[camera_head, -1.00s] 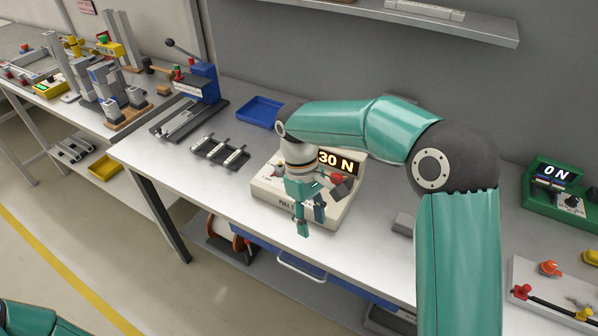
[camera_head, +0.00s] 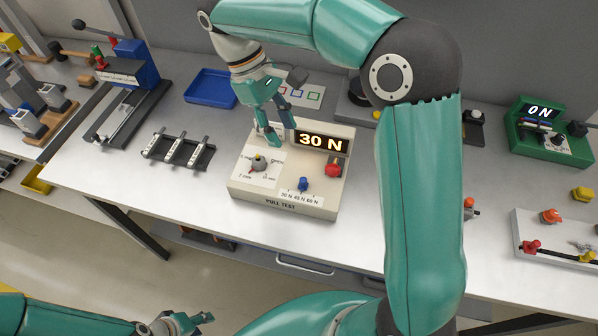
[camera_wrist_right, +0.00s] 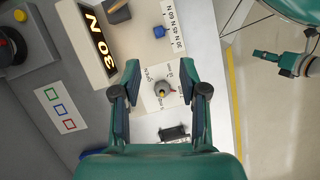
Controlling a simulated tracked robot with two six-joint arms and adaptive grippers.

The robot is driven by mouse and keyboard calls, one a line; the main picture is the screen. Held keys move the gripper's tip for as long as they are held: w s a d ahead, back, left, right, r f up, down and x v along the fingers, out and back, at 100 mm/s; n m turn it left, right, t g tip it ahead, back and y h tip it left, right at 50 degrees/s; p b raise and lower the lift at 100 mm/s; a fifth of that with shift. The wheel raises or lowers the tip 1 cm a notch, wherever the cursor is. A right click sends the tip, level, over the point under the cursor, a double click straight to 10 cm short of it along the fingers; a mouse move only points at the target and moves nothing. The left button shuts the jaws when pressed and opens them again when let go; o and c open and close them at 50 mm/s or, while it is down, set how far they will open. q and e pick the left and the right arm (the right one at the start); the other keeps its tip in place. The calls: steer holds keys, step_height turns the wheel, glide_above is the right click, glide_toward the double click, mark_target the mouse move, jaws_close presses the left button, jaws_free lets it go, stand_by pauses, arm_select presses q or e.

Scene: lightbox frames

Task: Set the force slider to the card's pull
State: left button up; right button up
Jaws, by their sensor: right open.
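The cream pull-test box (camera_head: 285,206) stands on the bench with its display (camera_head: 321,142) reading 30 N. Its small blue slider knob (camera_head: 304,184) sits above the labels 30 N, 45 N, 60 N, near their middle; it also shows in the right wrist view (camera_wrist_right: 159,31). A white card (camera_head: 305,95) with coloured squares lies behind the box; I cannot read a pull on it. My right gripper (camera_head: 279,133) is open and empty above the box's back left, pointing at the dial side. My left gripper (camera_head: 190,322) is low at the front, away from the box; its jaws are unclear.
The box also has a grey-and-yellow dial (camera_head: 258,163) and a red knob (camera_head: 333,167). A dark rack (camera_head: 178,151) and a blue tray (camera_head: 210,88) lie left. A green box (camera_head: 550,132) reading 0 N stands right.

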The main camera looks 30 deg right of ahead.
glide_toward(303, 179)
steer(key=x, duration=0.9)
steer(key=shift+p, duration=0.3)
steer(key=shift+c, duration=0.2)
jaws_close()
